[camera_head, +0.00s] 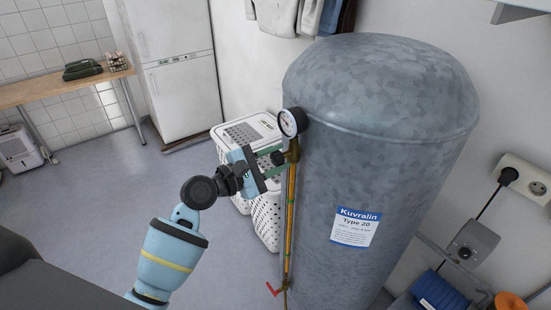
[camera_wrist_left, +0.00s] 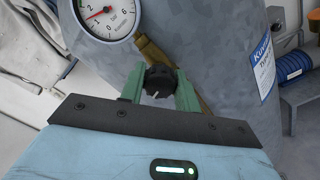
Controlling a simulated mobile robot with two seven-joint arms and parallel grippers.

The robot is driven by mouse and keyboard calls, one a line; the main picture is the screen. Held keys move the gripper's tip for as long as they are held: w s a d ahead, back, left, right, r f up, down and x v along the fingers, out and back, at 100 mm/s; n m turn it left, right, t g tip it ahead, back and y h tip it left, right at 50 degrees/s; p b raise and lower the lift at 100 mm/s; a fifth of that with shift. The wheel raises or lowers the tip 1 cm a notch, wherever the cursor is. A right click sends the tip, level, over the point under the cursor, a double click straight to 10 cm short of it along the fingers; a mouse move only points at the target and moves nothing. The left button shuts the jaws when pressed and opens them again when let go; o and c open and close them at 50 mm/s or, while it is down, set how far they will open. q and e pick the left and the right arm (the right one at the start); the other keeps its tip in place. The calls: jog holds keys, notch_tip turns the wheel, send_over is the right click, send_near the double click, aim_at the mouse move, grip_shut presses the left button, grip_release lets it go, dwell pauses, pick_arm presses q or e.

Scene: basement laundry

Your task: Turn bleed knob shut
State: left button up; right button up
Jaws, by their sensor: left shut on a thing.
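The bleed knob is a small black ribbed knob (camera_wrist_left: 160,79) with a white pointer line, seen in the left wrist view. It sits on a brass fitting (camera_wrist_left: 152,50) below the round pressure gauge (camera_wrist_left: 107,14). In the head view the knob (camera_head: 278,158) shows small at the tank's left side, under the gauge (camera_head: 292,122). My left gripper (camera_head: 273,160) reaches in from the left and is shut on the knob. Its green fingers (camera_wrist_left: 160,88) stand on both sides of the knob. The right gripper is not in view.
A tall grey galvanised tank (camera_head: 390,130) with a Kuvralin label fills the right. A red lever (camera_head: 272,289) is at the pipe's foot. White laundry baskets (camera_head: 266,215) stand behind my left gripper. The floor at left is clear, before a wooden table (camera_head: 60,88) and fridge (camera_head: 180,75).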

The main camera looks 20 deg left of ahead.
pick_arm(q)
jog(key=m, duration=0.5)
jog(key=shift+f+m+b, duration=0.1)
jog(key=shift+m+b, duration=0.2)
jog(key=m, duration=0.3)
jog(key=shift+m+b, duration=0.3)
jog(key=shift+m, duration=0.1)
jog(key=m, duration=0.3)
jog(key=shift+m+b, duration=0.3)
jog(key=m, duration=0.4)
jog(key=shift+m, duration=2.5)
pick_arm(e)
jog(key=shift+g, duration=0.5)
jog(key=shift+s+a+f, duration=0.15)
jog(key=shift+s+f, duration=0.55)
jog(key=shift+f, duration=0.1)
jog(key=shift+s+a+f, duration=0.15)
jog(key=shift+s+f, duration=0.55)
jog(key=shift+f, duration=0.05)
pick_arm(q)
jog(key=o, duration=1)
